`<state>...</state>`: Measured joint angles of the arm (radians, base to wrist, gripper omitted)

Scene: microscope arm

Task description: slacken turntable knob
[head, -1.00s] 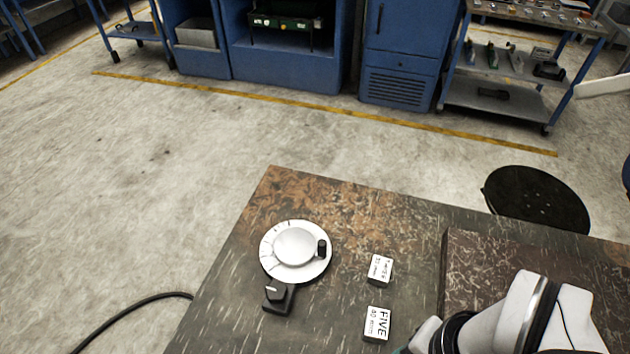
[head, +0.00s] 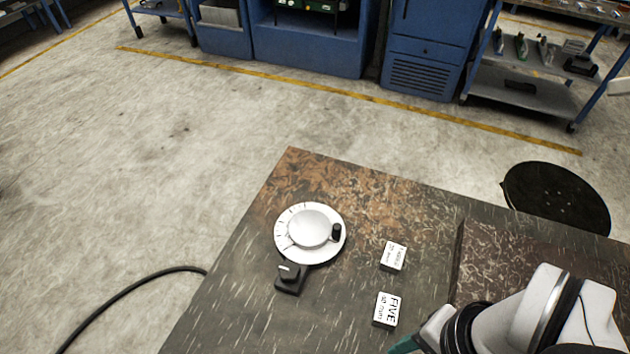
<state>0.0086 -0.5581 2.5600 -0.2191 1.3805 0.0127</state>
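The turntable (head: 310,229) is a round silver disc with dark tick marks on its rim, on the worn table. A black upright peg (head: 337,232) stands at its right edge. The turntable knob (head: 290,272) is a small dark knob with a light pointer line, on a black base block at the turntable's lower left edge. My white and black arm enters at the lower right. My gripper is mostly cut off by the bottom edge; only a bit of green and grey near it (head: 412,345) shows. It is apart from the knob, to its right and nearer the bottom.
Two small labelled blocks lie right of the turntable: a smaller one (head: 393,256) and one reading FIVE (head: 386,309). A raised seam crosses the table (head: 458,262) to their right. A black round stool (head: 556,196) stands beyond the table. A cable lies on the floor at left.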

